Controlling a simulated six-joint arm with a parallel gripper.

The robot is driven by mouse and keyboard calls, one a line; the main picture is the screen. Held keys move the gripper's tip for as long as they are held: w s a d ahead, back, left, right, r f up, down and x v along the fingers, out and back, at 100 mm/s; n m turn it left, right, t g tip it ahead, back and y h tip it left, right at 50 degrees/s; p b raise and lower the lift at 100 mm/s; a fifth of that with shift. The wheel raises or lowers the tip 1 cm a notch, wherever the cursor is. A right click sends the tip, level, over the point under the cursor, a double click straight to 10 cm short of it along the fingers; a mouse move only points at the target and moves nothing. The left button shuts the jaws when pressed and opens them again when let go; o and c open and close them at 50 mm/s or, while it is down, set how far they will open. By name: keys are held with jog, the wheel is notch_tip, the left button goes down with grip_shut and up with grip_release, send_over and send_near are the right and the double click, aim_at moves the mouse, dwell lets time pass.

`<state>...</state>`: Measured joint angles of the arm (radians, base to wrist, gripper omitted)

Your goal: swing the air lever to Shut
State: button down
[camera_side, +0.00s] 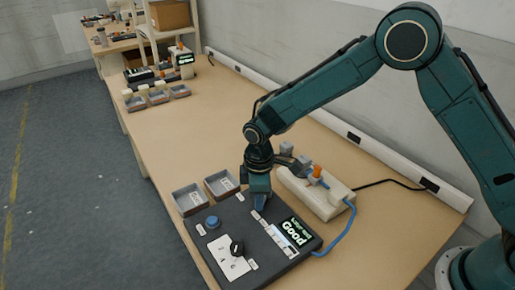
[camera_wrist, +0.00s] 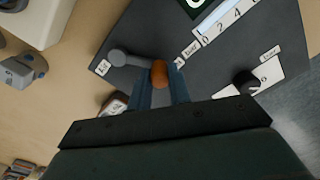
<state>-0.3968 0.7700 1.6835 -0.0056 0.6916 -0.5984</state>
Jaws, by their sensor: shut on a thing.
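The air lever (camera_wrist: 135,62) is on the dark control panel (camera_wrist: 220,70), beside a label that appears to read "Air". In the wrist view it runs from a grey round pivot at the left to an orange knob (camera_wrist: 160,72) at its right end. My gripper (camera_wrist: 159,88) is shut on that knob, one blue finger on each side. In the side view my gripper (camera_side: 260,202) reaches down onto the panel's back edge and hides the lever. I cannot read a Shut mark in either view.
The panel has a lit display reading "Good" (camera_side: 292,227), a black dial knob (camera_side: 236,247) and a blue button (camera_side: 212,222). Two grey trays (camera_side: 188,200) stand at its left. A pale block (camera_side: 318,197) with an orange-topped part and blue hose is behind it.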

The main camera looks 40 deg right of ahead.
jog(key=shift+r, duration=0.1)
jog(key=c, duration=1.3)
grip_release()
notch_tip(320, 180, up, 14)
